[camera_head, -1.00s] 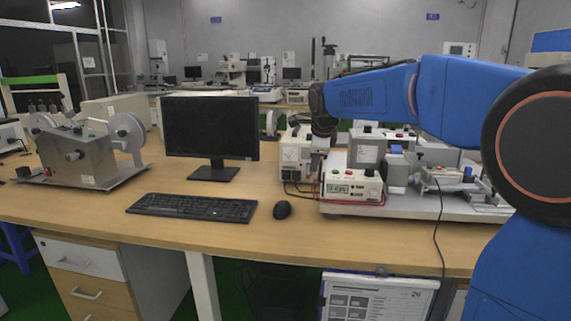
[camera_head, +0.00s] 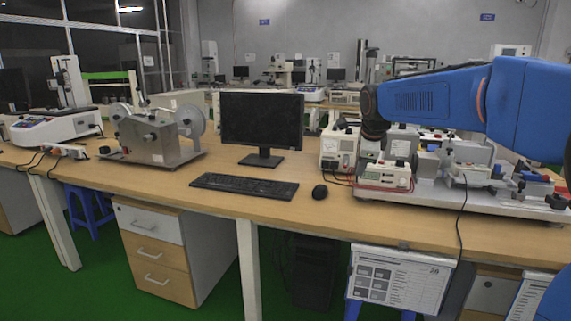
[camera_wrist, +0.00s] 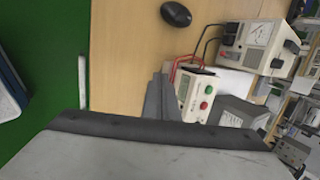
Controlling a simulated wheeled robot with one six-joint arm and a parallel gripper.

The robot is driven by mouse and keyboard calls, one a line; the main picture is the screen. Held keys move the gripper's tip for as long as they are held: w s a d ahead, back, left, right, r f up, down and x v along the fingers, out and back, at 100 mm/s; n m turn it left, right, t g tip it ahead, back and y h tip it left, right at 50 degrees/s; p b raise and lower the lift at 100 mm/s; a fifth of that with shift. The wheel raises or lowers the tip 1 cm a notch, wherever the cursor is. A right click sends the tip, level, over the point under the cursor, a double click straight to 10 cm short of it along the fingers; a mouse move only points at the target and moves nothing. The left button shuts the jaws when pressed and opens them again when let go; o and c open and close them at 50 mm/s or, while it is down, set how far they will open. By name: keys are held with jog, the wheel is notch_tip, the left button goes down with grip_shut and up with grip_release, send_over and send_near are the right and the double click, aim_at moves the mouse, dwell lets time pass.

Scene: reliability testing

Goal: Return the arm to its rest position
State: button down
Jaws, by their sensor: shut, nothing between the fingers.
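My blue arm (camera_head: 420,97) reaches in from the right in the head view, over the test bench. My gripper (camera_head: 366,166) hangs from the dark wrist joint, pointing down beside the small test meter (camera_head: 388,175). In the wrist view, the gripper's grey fingers (camera_wrist: 160,97) are together and empty. The wrist view also shows the meter (camera_wrist: 196,95) with its red and green buttons close beyond the fingers. I cannot tell whether the fingers touch anything.
The wooden table (camera_head: 330,215) holds a monitor (camera_head: 262,121), a keyboard (camera_head: 245,186), a mouse (camera_head: 320,191), a white power unit (camera_head: 340,150) and a metal reel machine (camera_head: 150,138). A cable (camera_head: 461,215) hangs over the front edge. Table space in front of the mouse is clear.

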jog(key=s+d+f+n, duration=0.25)
jog(key=s+n, duration=0.25)
jog(key=s, duration=0.7)
jog(key=s+d+f+n, duration=0.25)
jog(key=s+n, duration=0.35)
jog(key=s, duration=0.5)
jog(key=s+f+n, duration=0.5)
jog(key=s+f, duration=0.1)
jog(key=s, duration=0.3)
jog(key=s+f+n+g, duration=0.1)
jog(key=s+f+n, duration=0.3)
jog(key=s, duration=0.6)
notch_tip(320, 180, down, 2)
jog(key=shift+s+d+f+n, duration=0.1)
jog(key=shift+s+d+n, duration=0.05)
jog(key=shift+d+n, duration=0.3)
